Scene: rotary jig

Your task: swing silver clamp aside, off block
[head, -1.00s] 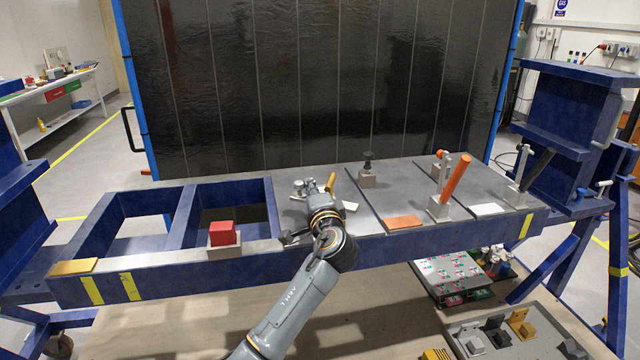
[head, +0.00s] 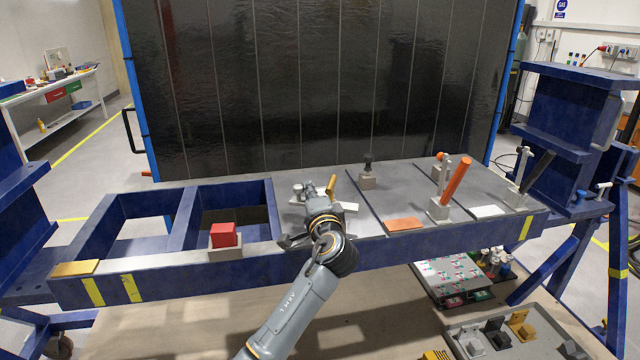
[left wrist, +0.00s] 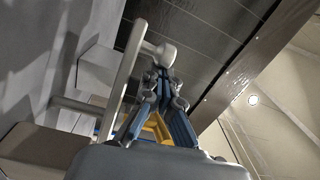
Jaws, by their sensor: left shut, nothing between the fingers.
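The silver clamp (head: 303,189) shows only in part beside my left gripper, in the middle of the bench in the head view. In the left wrist view a pale silver bar with a round knob (left wrist: 165,54) runs along the left side of the fingers, very close to them; contact cannot be told. My left gripper (left wrist: 164,78) is shut and empty. In the head view the left gripper (head: 316,193) is largely hidden by its own wrist. A grey block (left wrist: 97,69) shows behind the bar. A yellow piece (head: 332,184) stands close to the gripper. My right gripper is out of view.
A red block (head: 223,234) sits on a base left of my arm. To the right are an orange-handled clamp (head: 456,180), a dark-knobbed clamp (head: 368,170), an orange plate (head: 404,224) and a black-handled clamp (head: 537,168). A dark panel (head: 330,80) stands behind the bench.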

